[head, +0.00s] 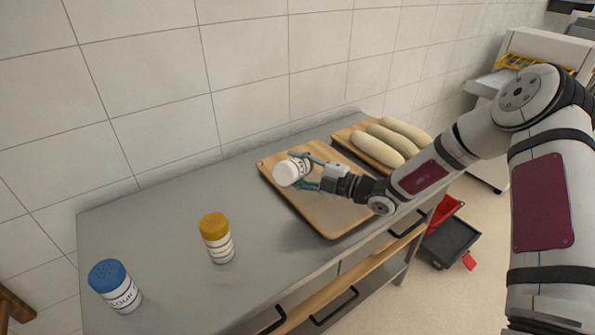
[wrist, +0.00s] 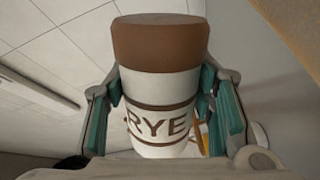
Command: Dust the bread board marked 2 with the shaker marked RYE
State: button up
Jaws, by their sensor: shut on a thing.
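My gripper (head: 306,172) is shut on the RYE shaker (head: 288,172), above the far-left part of a bare wooden board (head: 325,222). The wrist view shows the shaker (wrist: 160,85) between the green finger pads, with a brown cap, white body, brown bands and the letters RYE. In the head view the shaker is tilted, its plain white end toward the camera; its cap is not clear there. A second wooden board (head: 345,135) behind carries pale loaves (head: 378,148). I cannot read a number on either board. I cannot tell whether any flour is falling.
A yellow-capped shaker (head: 217,240) and a blue-capped shaker (head: 116,287) stand on the grey worktop (head: 160,235) to the left. The tiled wall runs behind it. Worktop between the shakers and the bare board is free. A dark bin (head: 450,243) stands on the floor at right.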

jog(key=w+d+r+n, duration=0.2)
jog(key=w+n, duration=0.3)
jog(key=n, duration=0.6)
jog(key=w+d+r+n, duration=0.3)
jog(key=w+r+n, duration=0.2)
jog(key=n, duration=0.5)
jog(key=shift+r+n+b, duration=0.2)
jog(key=shift+n+b, duration=0.2)
jog(key=shift+s+d+p, duration=0.1)
jog(key=shift+s+p, duration=0.05)
jog(key=shift+p, duration=0.2)
